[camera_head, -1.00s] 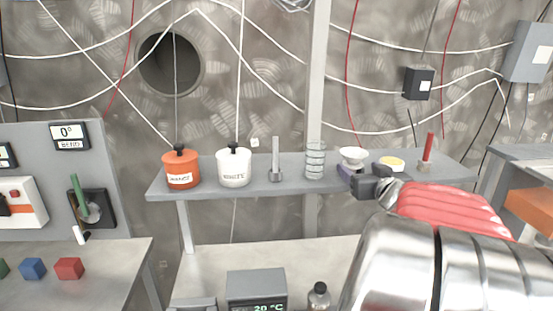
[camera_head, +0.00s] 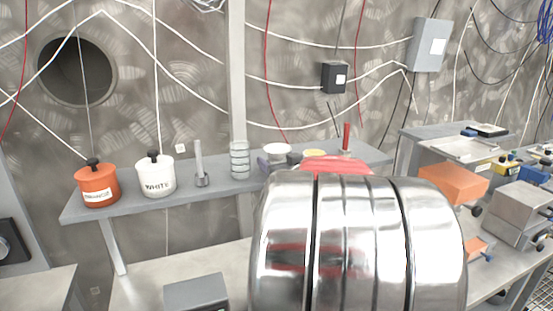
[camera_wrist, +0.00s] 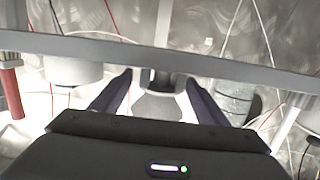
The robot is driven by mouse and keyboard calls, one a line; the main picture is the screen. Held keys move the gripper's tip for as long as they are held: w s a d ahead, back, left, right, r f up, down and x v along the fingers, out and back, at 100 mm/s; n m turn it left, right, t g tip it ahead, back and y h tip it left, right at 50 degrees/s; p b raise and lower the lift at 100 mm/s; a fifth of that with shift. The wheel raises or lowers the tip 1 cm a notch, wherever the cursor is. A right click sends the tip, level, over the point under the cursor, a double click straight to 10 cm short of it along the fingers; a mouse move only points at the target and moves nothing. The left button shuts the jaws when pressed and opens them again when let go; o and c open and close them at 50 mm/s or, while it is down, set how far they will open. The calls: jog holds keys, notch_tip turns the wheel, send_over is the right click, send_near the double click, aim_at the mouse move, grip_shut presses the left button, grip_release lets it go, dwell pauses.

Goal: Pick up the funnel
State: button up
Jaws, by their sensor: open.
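The funnel (camera_head: 277,149) is a pale, wide-rimmed cone on the grey shelf, right of the clear ribbed glass vessel in the head view. Its lower part is hidden there by my gripper and arm. In the wrist view, which looks upside down, the grey funnel (camera_wrist: 160,104) widens downward between my two dark fingers. My gripper (camera_wrist: 159,78) is open, with one finger on either side of the funnel. I cannot tell whether either finger touches it. In the head view my gripper (camera_head: 277,161) is mostly hidden behind my arm.
The glass vessel (camera_head: 239,160) stands close to the left of the funnel. A yellow-topped dish (camera_head: 316,155) and a red-handled tool (camera_head: 346,137) stand to its right. The grey shelf (camera_head: 120,206) also bears a grey stand (camera_head: 200,168), a white pot (camera_head: 157,178) and an orange pot (camera_head: 97,187).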

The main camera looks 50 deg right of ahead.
dwell(0.3)
jog(key=c, duration=1.1)
jog(key=shift+r, duration=0.15)
notch_tip(320, 180, up, 10)
jog(key=shift+f, duration=0.15)
dwell(0.5)
